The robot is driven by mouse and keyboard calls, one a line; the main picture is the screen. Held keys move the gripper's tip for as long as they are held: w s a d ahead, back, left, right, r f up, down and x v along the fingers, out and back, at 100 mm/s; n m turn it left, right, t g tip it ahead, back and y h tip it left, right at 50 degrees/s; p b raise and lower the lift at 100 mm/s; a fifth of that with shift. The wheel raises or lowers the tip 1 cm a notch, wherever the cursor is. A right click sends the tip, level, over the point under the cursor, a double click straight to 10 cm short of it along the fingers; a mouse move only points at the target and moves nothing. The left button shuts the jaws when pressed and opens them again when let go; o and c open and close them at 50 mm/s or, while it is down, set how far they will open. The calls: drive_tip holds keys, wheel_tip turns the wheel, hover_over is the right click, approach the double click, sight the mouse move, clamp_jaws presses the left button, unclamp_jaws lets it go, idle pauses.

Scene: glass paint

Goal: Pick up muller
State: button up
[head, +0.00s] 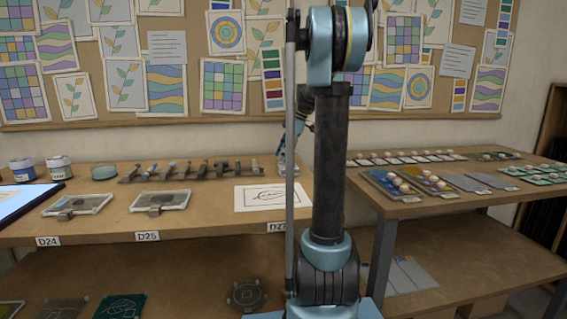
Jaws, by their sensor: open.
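My arm rises in the foreground and hides part of the bench behind it. My gripper (286,152) is small and partly covered by my own arm, low over the right end of the left bench. A pale, glassy upright piece (288,170) stands on the bench just below it and looks like the muller. I cannot tell whether the fingers are around it or only above it. Its outline is blurred and partly merged with the gripper.
A tool rack (190,172), two glass plates (97,204) (178,200) and a line drawing (255,198) lie on the left bench (215,222). Paint jars (60,168) stand at the left. The right bench (400,210) holds trays with pale balls.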

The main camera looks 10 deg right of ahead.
clamp_jaws()
drive_tip(key=shift+r, duration=0.15)
wheel_tip(320, 180, up, 10)
drive_tip(key=shift+f, duration=0.1)
idle(0.5)
